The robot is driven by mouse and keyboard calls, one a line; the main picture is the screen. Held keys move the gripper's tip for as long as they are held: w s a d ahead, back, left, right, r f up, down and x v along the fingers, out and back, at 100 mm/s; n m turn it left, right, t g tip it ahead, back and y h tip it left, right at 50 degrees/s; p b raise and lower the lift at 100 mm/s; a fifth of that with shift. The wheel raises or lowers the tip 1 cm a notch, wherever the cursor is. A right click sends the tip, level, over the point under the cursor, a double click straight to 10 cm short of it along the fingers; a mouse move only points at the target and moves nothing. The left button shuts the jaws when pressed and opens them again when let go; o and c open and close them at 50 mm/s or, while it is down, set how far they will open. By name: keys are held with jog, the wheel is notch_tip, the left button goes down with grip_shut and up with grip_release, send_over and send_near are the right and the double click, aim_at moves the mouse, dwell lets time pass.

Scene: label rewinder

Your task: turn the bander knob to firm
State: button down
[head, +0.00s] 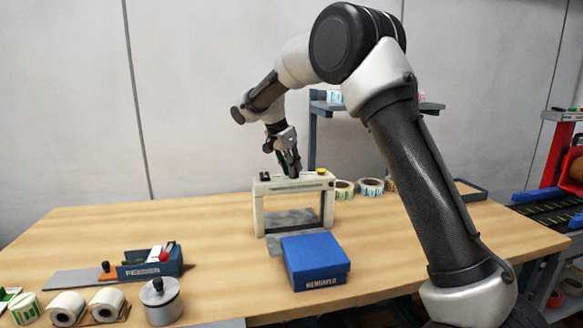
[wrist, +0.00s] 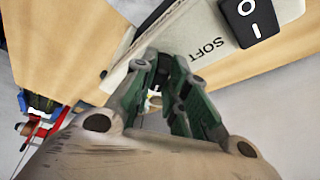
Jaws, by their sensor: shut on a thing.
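The bander (head: 259,218) is a cream arch-shaped frame standing on the wooden table. My gripper (head: 292,172) reaches down onto its top bar from above. In the wrist view its green-padded fingers (wrist: 164,80) are closed around the dark bander knob, which they almost wholly hide. The bander's top (wrist: 178,42) shows there with the printed word SOFT beside the fingers. The knob's pointer and any FIRM mark cannot be seen. A black rocker switch (wrist: 250,17) marked O and I sits beside the word SOFT.
A yellow button (head: 322,171) is at the right end of the bander's top. A blue box (head: 316,262) stands in front of it. Label rolls (head: 370,187) stand behind right. A feeder (head: 150,264) and a lidded metal pot (head: 161,301) are at the front left.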

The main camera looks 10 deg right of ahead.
jog(key=c, duration=1.4)
grip_release()
jog(key=v, duration=1.2)
